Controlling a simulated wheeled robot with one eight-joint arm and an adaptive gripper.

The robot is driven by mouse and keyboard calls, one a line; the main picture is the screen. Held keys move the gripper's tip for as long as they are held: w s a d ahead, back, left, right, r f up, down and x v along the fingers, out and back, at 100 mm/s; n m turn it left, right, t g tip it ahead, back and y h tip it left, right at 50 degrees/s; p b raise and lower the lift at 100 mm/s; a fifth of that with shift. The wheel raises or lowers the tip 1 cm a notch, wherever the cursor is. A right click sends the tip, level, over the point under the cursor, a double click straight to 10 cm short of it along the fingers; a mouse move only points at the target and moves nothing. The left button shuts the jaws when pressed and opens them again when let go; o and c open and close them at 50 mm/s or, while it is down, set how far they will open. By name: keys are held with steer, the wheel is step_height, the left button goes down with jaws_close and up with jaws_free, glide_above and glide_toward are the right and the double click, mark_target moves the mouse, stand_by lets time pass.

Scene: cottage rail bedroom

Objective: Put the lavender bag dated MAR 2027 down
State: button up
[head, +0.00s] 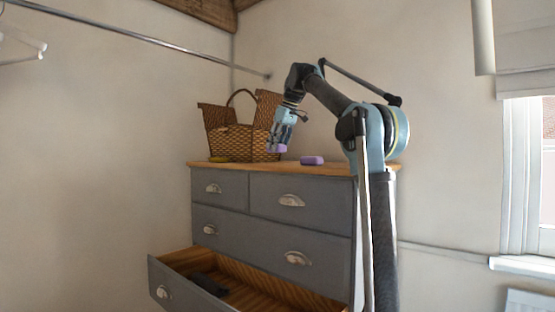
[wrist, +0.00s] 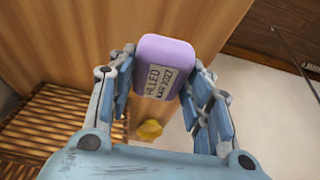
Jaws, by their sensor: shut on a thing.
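My gripper (head: 278,146) is shut on a purple lavender bag (wrist: 165,55), one finger on each side. Its white label reads "FILLED MAR 2027" in the wrist view. In the head view the held bag (head: 277,149) hangs at the fingertips, above the wooden top of the grey chest of drawers (head: 340,169) and in front of the wicker basket. A second purple bag (head: 312,160) lies on the top, to the right of my gripper; no date on it can be read.
The wicker basket (head: 222,142) stands on the chest's left half; it also shows in the wrist view (wrist: 60,125). A small yellow thing (wrist: 150,130) lies near it. The bottom drawer (head: 180,289) is pulled open with something dark inside. A rail (head: 130,35) runs along the wall.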

steer(key=shift+d+f, duration=0.1)
steer(key=shift+f, duration=2.25)
steer(key=o, duration=0.9)
steer(key=shift+c, duration=0.2)
steer(key=v, duration=1.2)
